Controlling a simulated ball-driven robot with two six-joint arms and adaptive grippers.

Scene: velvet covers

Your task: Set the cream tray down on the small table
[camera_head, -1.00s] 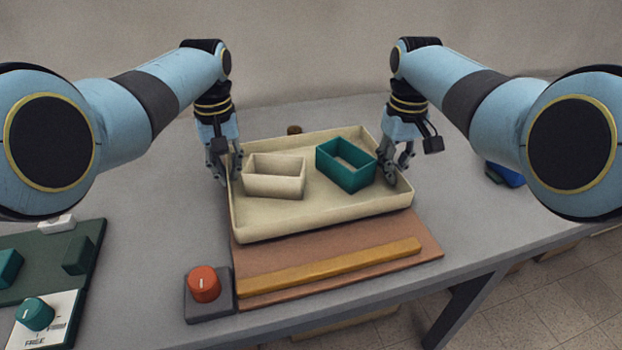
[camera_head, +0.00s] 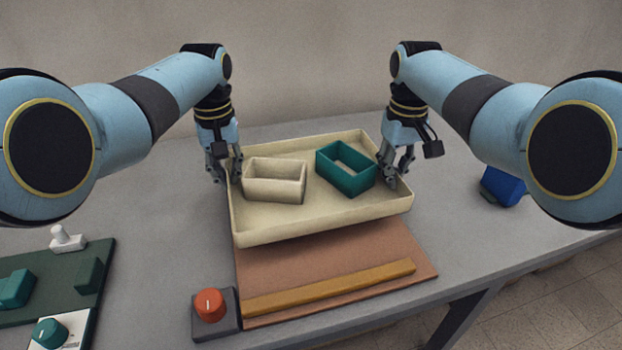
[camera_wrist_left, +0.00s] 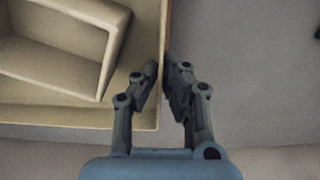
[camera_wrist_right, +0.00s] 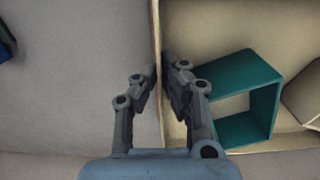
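The cream tray (camera_head: 320,214) is held above a brown mat on the grey table. It is slightly tilted in the picture and carries a cream open box (camera_head: 273,192) and a teal open box (camera_head: 346,184). My left gripper (camera_head: 230,178) is shut on the tray's left wall, with a finger on each side of the wall in the left wrist view (camera_wrist_left: 160,66). My right gripper (camera_head: 392,180) is shut on the right wall in the same way, as the right wrist view (camera_wrist_right: 159,66) shows. I cannot make out a separate small table.
The brown mat (camera_head: 330,272) bears a yellow bar (camera_head: 330,286) along its near edge. A red knob on a grey base (camera_head: 209,304) stands at its left. A green panel (camera_head: 50,310) with teal and white parts is at the left. A blue object (camera_head: 500,187) lies at the right.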

